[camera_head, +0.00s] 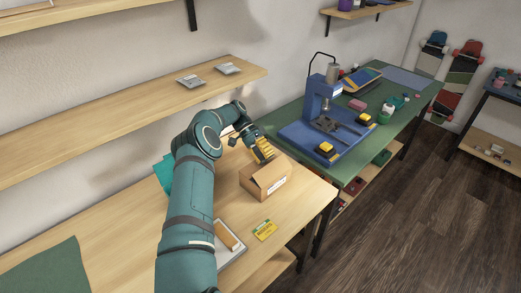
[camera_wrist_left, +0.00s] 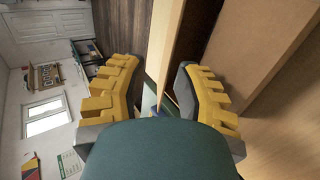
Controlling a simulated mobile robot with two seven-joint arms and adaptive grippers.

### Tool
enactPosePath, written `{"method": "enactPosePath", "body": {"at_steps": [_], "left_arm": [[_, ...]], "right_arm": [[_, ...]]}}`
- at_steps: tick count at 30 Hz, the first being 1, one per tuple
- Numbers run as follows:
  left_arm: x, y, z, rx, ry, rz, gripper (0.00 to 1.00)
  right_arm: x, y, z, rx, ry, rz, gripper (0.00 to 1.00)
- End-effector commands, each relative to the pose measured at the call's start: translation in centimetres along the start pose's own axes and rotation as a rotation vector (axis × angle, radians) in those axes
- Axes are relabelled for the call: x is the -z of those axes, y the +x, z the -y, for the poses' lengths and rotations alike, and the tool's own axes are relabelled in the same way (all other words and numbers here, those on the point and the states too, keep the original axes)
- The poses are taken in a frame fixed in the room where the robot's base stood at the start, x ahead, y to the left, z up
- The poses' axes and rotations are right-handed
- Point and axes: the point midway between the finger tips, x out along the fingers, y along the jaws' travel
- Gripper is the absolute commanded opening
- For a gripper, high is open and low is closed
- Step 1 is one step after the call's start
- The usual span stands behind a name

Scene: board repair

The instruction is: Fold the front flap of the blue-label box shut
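A brown cardboard box (camera_head: 258,185) stands on the wooden bench, with a small pale label (camera_head: 278,185) on one side. The label's colour is hard to make out. My left gripper (camera_head: 263,150) is at the far side of the box, close to its top. In the left wrist view my left gripper (camera_wrist_left: 160,95) has its yellow fingers spread apart. A cardboard edge (camera_wrist_left: 167,45), seen nearly edge-on, runs into the gap between them; I cannot tell whether it touches a finger. A wide cardboard panel (camera_wrist_left: 262,50) lies to the right, past a dark gap. My right gripper is not in view.
A yellow-green card (camera_head: 265,230) and a grey tray (camera_head: 232,253) with a brown block lie near the box. A blue press (camera_head: 318,125) stands on the green-topped bench to the right. A wooden shelf (camera_head: 120,120) hangs above. A green mat (camera_head: 48,270) lies at left.

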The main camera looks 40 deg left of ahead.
Motion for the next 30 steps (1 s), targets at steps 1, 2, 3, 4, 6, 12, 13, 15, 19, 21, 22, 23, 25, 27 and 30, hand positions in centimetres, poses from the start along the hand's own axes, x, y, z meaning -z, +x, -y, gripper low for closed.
{"method": "enactPosePath", "body": {"at_steps": [1,2,3,4,6,12,13,15,19,21,22,23,25,27,30], "left_arm": [[0.1,-0.6,0.0,0.002,0.001,-0.003,0.31],[0.0,-0.9,-0.1,0.002,0.001,-0.002,0.31],[0.1,-1.2,0.0,0.001,0.001,-0.002,0.31],[0.1,-1.4,0.0,0.000,0.001,-0.001,0.31],[0.1,-1.9,-0.1,0.001,0.002,-0.002,0.31],[0.1,-3.0,-0.1,0.000,0.002,-0.002,0.31],[0.1,-3.1,-0.2,-0.001,0.002,-0.001,0.31],[0.1,-3.3,-0.2,0.000,0.002,-0.002,0.31],[0.0,-3.5,-0.2,-0.001,0.002,0.000,0.31],[0.0,-3.5,-0.2,-0.001,0.002,0.000,0.31],[0.0,-3.5,-0.2,-0.001,0.002,0.000,0.31],[0.0,-3.5,-0.2,-0.001,0.002,0.000,0.31],[0.0,-3.5,-0.2,-0.001,0.002,0.000,0.31],[0.0,-3.5,-0.2,-0.001,0.002,0.000,0.31],[0.2,-3.3,-0.4,0.007,0.005,0.009,0.03]], "right_arm": [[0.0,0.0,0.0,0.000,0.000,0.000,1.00],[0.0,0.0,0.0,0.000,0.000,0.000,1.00],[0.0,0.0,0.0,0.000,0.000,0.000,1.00],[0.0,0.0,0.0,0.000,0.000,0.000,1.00],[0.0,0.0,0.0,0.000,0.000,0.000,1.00],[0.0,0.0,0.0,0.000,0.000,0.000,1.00],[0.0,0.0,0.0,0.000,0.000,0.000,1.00],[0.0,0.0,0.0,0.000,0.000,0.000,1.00],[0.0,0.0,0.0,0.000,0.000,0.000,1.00],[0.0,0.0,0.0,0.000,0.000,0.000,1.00],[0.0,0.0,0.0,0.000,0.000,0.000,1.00],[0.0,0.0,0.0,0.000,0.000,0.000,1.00],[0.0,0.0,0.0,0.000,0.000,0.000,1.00],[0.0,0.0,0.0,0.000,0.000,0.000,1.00],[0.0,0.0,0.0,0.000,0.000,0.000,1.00]]}}
